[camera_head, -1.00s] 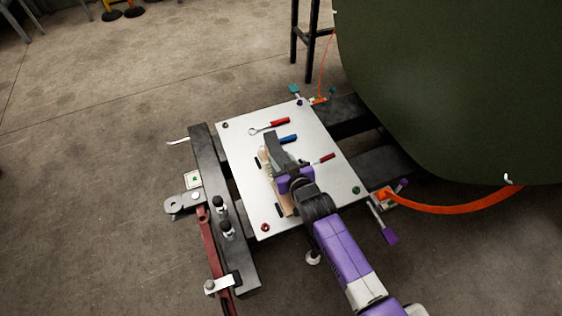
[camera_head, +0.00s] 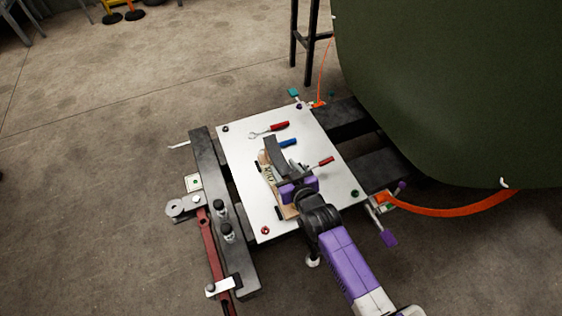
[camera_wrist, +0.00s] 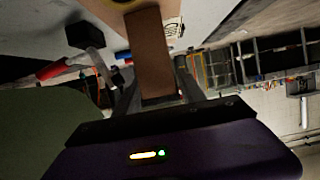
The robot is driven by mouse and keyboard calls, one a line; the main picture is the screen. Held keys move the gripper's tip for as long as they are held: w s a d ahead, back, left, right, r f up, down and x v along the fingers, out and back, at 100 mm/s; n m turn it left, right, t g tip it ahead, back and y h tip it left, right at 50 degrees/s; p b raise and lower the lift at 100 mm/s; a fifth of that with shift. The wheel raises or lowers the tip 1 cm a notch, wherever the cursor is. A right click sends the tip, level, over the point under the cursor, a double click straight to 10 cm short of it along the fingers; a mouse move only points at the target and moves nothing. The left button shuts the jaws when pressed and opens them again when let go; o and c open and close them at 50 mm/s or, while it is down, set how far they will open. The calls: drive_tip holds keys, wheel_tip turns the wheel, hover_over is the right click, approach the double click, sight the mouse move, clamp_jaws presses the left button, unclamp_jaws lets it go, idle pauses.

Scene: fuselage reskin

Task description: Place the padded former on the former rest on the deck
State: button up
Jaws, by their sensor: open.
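The padded former (camera_head: 275,157) is a tan wooden piece with a dark grey curved strip. It is over the left middle of the white deck plate (camera_head: 323,152). Its near part is partly hidden by my gripper (camera_head: 293,177), which is close beside it and open. In the wrist view a brown strip of the former (camera_wrist: 150,52) runs between the two fingers of my gripper (camera_wrist: 158,88); I cannot tell whether they touch it. Small black blocks at the left edge of the former may belong to the former rest (camera_head: 280,213), which is mostly hidden.
A red-handled wrench (camera_head: 270,129), a blue-handled tool (camera_head: 287,143) and another red-handled tool (camera_head: 326,161) lie on the plate. A dark beam with a red bar (camera_head: 212,240) runs along the left. The large green fuselage (camera_head: 450,90) stands at the right.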

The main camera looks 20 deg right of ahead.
drive_tip(key=p+v, duration=0.3)
drive_tip(key=v, duration=0.5)
drive_tip(key=shift+s+r, duration=0.25)
drive_tip(key=shift+s, duration=0.25)
drive_tip(key=s+f+v, duration=0.1)
drive_tip(key=v, duration=2)
drive_tip(key=s+r+t, duration=0.1)
drive_tip(key=s+r, duration=1.1)
drive_tip(key=r, duration=0.3)
